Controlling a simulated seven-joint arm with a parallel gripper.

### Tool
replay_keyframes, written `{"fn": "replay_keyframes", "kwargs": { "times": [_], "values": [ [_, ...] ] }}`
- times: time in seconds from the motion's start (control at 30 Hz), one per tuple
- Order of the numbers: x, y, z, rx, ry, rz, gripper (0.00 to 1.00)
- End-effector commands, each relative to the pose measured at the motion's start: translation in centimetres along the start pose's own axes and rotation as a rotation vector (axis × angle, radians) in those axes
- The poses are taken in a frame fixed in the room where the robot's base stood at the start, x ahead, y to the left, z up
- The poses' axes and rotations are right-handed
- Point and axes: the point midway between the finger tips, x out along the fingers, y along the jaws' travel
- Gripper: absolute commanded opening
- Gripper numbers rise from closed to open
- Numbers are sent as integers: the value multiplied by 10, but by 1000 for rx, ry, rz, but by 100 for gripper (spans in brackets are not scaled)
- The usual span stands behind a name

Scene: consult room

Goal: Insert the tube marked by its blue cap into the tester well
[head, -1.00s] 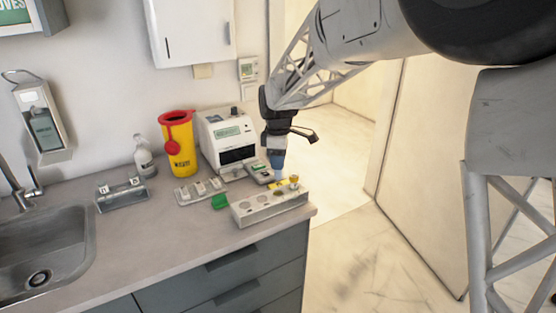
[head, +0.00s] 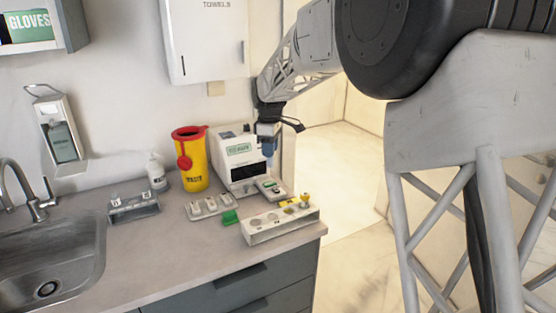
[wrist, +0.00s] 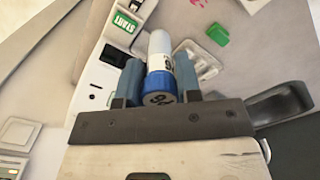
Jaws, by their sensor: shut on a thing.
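My gripper (head: 268,146) is shut on the blue-capped tube (wrist: 160,50). In the wrist view the blue cap (wrist: 160,84) sits between the two blue-grey fingers, and the white tube body points away from the gripper. In the head view the gripper hangs in front of the right side of a white machine with a green display (head: 240,150), above a small device with a green panel (head: 271,184). In the wrist view a white device with a green START label (wrist: 126,22) lies left of the tube. I cannot make out the well clearly.
The counter front is clear.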

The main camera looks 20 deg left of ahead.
Motion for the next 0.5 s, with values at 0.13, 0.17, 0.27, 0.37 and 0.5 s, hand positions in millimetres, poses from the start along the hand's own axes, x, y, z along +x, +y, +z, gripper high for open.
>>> {"fn": "replay_keyframes", "kwargs": {
  "times": [0.13, 0.17, 0.27, 0.37, 0.5],
  "values": [
    [-9, 17, -20, 23, 0, 0, 9],
    [-10, 20, -23, 28, 0, 0, 9],
    [-16, 30, -36, 45, 0, 0, 9],
    [-21, 40, -49, 60, 1, 1, 9],
    [-28, 53, -66, 83, 0, -1, 9]
  ]
}}
